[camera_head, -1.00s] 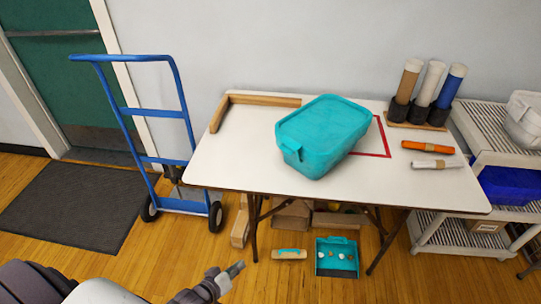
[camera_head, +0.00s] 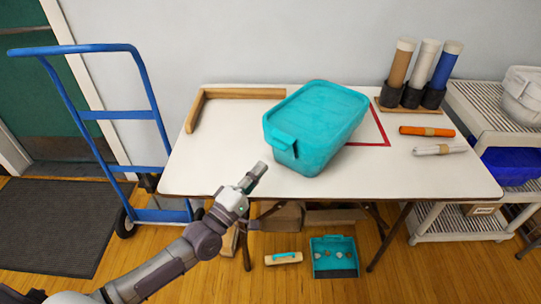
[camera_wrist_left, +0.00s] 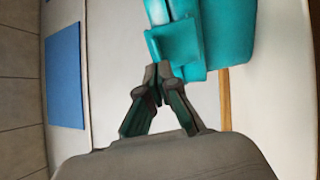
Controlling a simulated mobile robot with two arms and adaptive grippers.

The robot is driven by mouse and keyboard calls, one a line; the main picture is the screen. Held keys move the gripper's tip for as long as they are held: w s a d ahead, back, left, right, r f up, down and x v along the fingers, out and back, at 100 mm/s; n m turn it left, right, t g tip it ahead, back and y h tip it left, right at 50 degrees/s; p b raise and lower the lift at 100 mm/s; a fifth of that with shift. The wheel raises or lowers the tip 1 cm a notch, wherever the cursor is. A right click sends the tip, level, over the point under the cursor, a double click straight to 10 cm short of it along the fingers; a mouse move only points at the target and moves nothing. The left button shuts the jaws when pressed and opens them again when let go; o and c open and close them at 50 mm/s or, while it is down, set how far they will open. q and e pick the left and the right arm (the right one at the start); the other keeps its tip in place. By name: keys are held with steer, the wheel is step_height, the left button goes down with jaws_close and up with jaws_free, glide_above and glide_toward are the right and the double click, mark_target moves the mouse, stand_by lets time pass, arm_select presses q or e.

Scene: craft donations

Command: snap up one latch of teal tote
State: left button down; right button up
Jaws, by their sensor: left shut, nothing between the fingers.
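The teal tote (camera_head: 318,120) sits lidded on the white table, turned at an angle. A latch (camera_head: 281,138) sticks out at its near left end. In the left wrist view the latch (camera_wrist_left: 175,42) shows as a teal flap just beyond the fingertips. My left gripper (camera_head: 260,168) is shut and empty, in front of the tote's near left end and below the latch in the head view. In the left wrist view its fingertips (camera_wrist_left: 158,72) are close to the flap; I cannot tell whether they touch it. The far end of the tote is hidden. My right gripper is not in view.
A wooden corner piece (camera_head: 240,94) lies at the table's back left. Red tape (camera_head: 380,130) marks the table beside the tote. Upright rolls (camera_head: 428,66) and two lying rolls (camera_head: 427,131) are at the right. A blue hand truck (camera_head: 110,115) stands left. The table's front left is clear.

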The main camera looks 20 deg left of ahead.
mark_target(283, 147)
arm_select(q)
steer(key=x, duration=0.5)
steer(key=shift+w, duration=0.1)
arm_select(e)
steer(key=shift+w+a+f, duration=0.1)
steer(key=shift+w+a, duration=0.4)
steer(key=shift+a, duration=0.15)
